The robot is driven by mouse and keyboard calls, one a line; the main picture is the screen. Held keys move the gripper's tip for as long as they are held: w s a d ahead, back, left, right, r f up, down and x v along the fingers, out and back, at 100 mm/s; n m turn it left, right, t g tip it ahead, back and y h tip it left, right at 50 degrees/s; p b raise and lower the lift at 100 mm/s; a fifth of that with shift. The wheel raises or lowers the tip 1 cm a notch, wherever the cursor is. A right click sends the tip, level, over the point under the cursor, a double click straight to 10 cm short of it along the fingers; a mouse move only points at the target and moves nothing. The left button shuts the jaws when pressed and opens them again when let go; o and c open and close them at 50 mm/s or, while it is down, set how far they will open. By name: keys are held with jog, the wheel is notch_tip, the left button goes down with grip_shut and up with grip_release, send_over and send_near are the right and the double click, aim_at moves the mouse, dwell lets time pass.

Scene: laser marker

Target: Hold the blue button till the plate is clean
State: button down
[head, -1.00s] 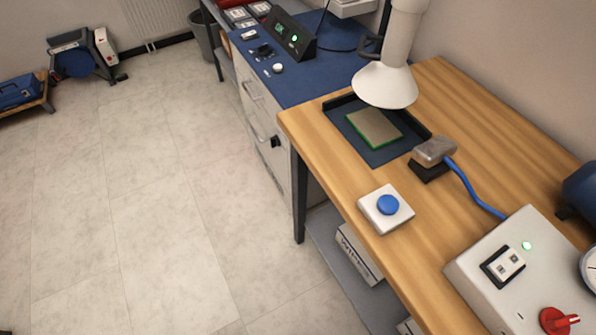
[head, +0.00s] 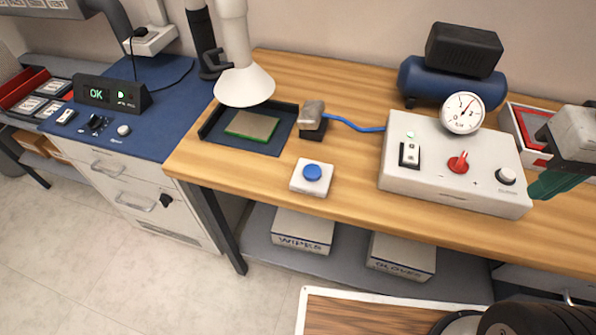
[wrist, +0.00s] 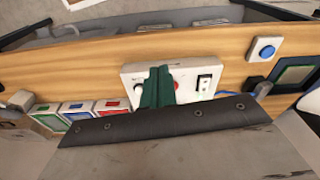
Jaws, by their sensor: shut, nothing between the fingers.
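The blue button (head: 312,172) sits on a white square box (head: 311,189) near the front edge of the wooden bench; it also shows in the wrist view (wrist: 265,51) at upper right. The plate (head: 252,125), grey-brown with a green rim, lies in a dark tray (head: 272,147) under a white cone hood (head: 244,86). Its surface is too small to judge for dirt. My gripper (head: 543,189), with green fingers, is at the right, well apart from the button. In the wrist view its fingers (wrist: 157,88) are together and empty.
A grey control box (head: 455,186) with gauge and red knob stands between button and gripper. A grey-brown block tool (head: 312,112) with a blue hose sits right of the tray. A display (head: 110,95) reads OK. The bench around the button is clear.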

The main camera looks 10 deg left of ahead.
jog(key=w+a+n+h, duration=0.3)
jog(key=w+n, duration=0.2)
jog(key=w, duration=0.1)
jog(key=n+t+h, duration=0.2)
jog(key=n+t, duration=0.4)
jog(key=n, duration=1)
send_over(308, 174)
notch_tip(308, 174, down, 7)
jog(key=shift+f, duration=0.2)
jog(key=shift+f, duration=4.3)
jog(key=shift+f, duration=0.1)
jog(key=shift+f, duration=0.3)
